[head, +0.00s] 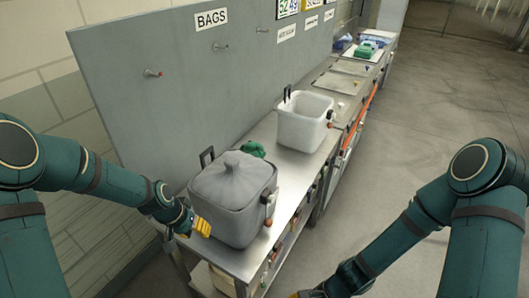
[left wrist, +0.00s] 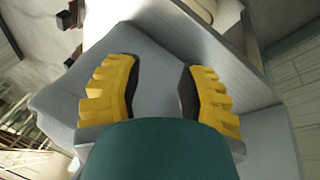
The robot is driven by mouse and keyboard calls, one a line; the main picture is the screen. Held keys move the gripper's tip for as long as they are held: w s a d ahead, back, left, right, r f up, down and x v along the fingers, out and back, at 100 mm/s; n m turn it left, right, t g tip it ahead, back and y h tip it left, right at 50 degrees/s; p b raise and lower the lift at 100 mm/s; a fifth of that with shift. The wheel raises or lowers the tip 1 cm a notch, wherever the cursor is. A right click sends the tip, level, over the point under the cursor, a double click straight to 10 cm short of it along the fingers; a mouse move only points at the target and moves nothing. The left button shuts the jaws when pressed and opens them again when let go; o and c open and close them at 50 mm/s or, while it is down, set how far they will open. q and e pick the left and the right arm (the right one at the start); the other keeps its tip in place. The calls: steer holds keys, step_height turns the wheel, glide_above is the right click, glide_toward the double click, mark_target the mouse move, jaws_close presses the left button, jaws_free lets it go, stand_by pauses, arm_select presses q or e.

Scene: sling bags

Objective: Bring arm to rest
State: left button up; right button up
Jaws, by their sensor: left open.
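My left gripper (head: 199,226) is in the head view, its yellow fingers close beside the left side of a grey lidded container (head: 236,190) on the metal bench. I cannot tell whether they touch it. In the left wrist view my left gripper (left wrist: 160,85) is open, its two yellow fingers wide apart with nothing held between them. A grey surface lies beyond them. My right arm comes in from the right and reaches down to the bottom edge, where only a bit of yellow of my right gripper (head: 297,295) shows. Its fingers are mostly cut off.
A white open bin (head: 304,122) and a small green object (head: 253,149) stand on the bench (head: 262,132). A grey board (head: 190,75) with pegs and a "BAGS" sign (head: 211,19) rises behind. Trays and a green item lie farther back. The floor (head: 430,120) at right is clear.

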arm_select(q)
steer(key=s+d+f+n+g, duration=0.1)
steer(key=s+d+f+n, duration=0.25)
steer(key=s+f, duration=0.6)
steer(key=s+d+f+n+g, duration=0.15)
steer(key=s+d+f, duration=0.35)
steer(key=s, duration=0.7)
arm_select(e)
step_height(320, 180, down, 7)
steer(key=s+d+n+t+h, duration=0.1)
steer(key=d+n+t+h, duration=0.15)
steer(key=n, duration=0.75)
arm_select(q)
steer(key=w+d+f+m+t+b, duration=0.1)
steer(key=w+f+b, duration=0.4)
steer(key=b, duration=0.5)
steer(key=shift+w+d+f+m+t, duration=0.2)
steer(key=shift+w+m+t, duration=0.1)
steer(key=shift+w+t, duration=0.55)
arm_select(e)
steer(key=w+a+f+n+t, duration=0.1)
steer(key=w+a+f, duration=0.1)
steer(key=w+f, duration=0.2)
steer(key=shift+w+t, duration=0.35)
steer(key=shift+w, duration=0.65)
arm_select(q)
steer(key=shift+w, duration=0.1)
